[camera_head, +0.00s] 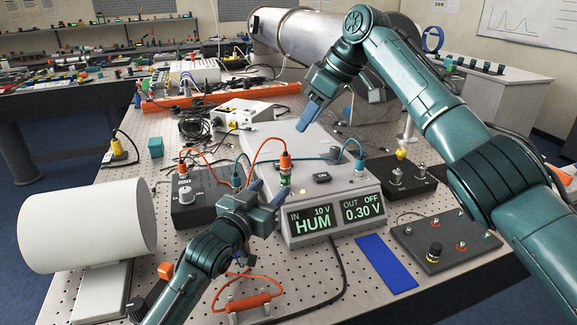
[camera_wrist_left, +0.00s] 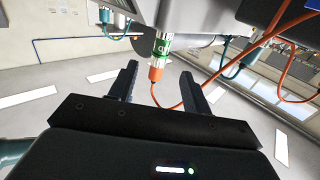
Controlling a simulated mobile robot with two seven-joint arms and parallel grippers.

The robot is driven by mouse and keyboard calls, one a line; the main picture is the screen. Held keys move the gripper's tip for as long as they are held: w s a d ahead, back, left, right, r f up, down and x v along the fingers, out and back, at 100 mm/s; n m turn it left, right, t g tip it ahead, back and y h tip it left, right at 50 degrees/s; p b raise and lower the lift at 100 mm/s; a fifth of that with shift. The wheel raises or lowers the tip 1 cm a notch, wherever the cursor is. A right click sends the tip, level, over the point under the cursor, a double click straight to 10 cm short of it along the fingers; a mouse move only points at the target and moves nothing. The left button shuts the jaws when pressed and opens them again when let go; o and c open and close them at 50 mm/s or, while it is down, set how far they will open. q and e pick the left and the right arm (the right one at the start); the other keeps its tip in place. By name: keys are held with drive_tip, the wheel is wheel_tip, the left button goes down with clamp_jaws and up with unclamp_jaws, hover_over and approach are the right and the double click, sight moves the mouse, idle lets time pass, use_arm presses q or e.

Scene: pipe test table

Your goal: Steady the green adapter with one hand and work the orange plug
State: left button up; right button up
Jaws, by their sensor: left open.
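The green adapter (camera_head: 285,179) stands on top of the grey meter box (camera_head: 330,193), with the orange plug (camera_head: 285,160) upright on it. An orange cable leaves the plug. My left gripper (camera_head: 268,194) is open, just left of and in front of the adapter. In the left wrist view, which looks upside down, the green adapter (camera_wrist_left: 162,44) and orange plug (camera_wrist_left: 156,73) appear between the two spread fingers, with no contact visible. My right gripper (camera_head: 308,116) is above and behind the box, away from the plug; its finger gap cannot be made out.
The box display reads IN 10 V HUM, OUT OFF 0.30 V. A teal plug (camera_head: 360,164) and cable are at right. A black dial box (camera_head: 198,200) stands left, a white cylinder (camera_head: 85,226) further left. A blue strip (camera_head: 386,263) lies at front right.

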use_arm(q)
drive_tip(key=x, duration=0.8)
drive_tip(key=shift+w+d, duration=0.1)
drive_tip(key=shift+w, duration=0.1)
drive_tip(key=c, duration=1)
drive_tip(key=shift+c, duration=0.2)
use_arm(e)
drive_tip(key=shift+o, duration=1.2)
drive_tip(key=shift+f, duration=0.35)
drive_tip(key=t+y, duration=0.2)
drive_tip(key=y, duration=0.1)
approach(290, 175)
wheel_tip(290, 175, up, 3)
drive_tip(key=w+a, duration=0.1)
drive_tip(key=a, duration=0.1)
drive_tip(key=s+d+f+m+t+y, duration=0.2)
drive_tip(key=s+d+t, duration=0.2)
drive_tip(key=shift+y, duration=0.3)
drive_tip(key=shift+x, duration=5.7)
